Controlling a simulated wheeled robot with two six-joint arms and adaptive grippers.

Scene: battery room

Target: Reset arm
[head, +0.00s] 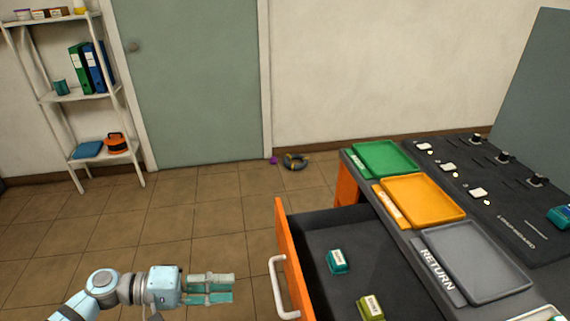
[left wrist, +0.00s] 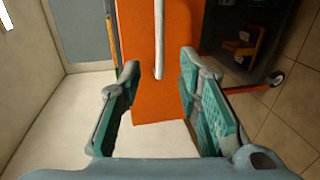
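My left gripper (head: 212,289) reaches in from the lower left in the head view. In the left wrist view its two teal finger pads (left wrist: 160,75) stand wide apart with nothing between them. The white drawer handle (head: 277,290) is to the right of the fingertips, apart from them. The handle also shows beyond the fingers in the left wrist view (left wrist: 158,40), on an orange panel (left wrist: 140,90). The drawer (head: 318,230) is pulled open and holds a teal battery (head: 338,262) and an olive battery (head: 370,307). My right gripper is not in view.
The bench carries a green tray (head: 384,157), an orange tray (head: 425,198) and a grey RETURN tray (head: 478,262). A teal block (head: 560,217) sits at the right edge. A white shelf (head: 77,96) stands at the back left. The tiled floor (head: 190,215) is mostly clear.

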